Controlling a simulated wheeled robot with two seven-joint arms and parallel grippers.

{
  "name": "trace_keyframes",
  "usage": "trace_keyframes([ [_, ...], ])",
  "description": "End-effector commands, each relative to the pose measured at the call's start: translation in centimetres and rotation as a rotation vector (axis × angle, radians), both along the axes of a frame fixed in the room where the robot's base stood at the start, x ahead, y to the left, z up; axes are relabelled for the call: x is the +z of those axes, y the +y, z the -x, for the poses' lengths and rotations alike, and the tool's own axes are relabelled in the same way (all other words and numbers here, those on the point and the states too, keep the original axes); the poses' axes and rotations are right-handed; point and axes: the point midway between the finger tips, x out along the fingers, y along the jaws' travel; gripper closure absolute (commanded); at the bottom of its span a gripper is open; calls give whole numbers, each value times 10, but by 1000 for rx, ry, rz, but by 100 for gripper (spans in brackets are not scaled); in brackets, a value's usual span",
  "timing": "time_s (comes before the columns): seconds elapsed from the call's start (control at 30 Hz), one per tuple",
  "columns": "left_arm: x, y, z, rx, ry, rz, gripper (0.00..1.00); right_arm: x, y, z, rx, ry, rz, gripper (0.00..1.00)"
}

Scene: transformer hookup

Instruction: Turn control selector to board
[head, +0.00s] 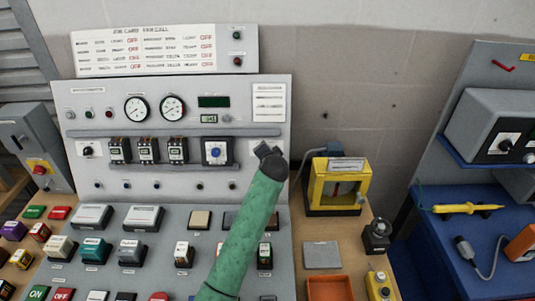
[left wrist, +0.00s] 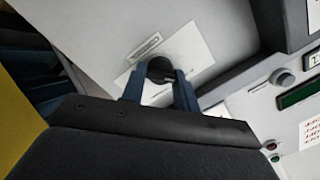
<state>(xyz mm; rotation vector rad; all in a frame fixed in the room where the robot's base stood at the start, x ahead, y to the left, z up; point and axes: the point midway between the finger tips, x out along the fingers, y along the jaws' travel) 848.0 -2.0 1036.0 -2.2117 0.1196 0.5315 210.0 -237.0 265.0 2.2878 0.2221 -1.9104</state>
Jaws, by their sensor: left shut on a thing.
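The control selector is a round black knob (left wrist: 160,70) on a white label plate (left wrist: 195,52) in the left wrist view. My left gripper (left wrist: 160,88) is shut on this knob, with one blue finger on each side. In the head view my green left arm reaches up from below, and my left gripper (head: 266,150) is at the right end of the upright grey panel (head: 275,98). There the gripper hides the knob. The plate's lettering is too small to read, so I cannot tell which position the knob points to. My right gripper is not in view.
Left of my gripper is a blue-knobbed dial (head: 216,152), with several breakers beside it. A yellow-framed box (head: 318,190) stands close on the right. Switches and buttons fill the sloping desk below. A blue bench (head: 450,240) is at far right.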

Motion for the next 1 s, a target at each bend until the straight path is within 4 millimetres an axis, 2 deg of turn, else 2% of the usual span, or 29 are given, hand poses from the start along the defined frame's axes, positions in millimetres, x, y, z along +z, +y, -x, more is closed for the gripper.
trace_keyframes([
  [0.47,-3,-1,1,4,5,12,92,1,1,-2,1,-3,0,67],
  [0.5,-3,-1,1,4,5,12,64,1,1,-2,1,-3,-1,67],
  [0.6,-2,-1,1,4,4,12,48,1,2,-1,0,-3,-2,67],
  [0.87,-1,0,1,4,2,12,48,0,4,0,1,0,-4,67],
  [1.0,1,-1,8,4,2,13,48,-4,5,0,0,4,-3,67],
])
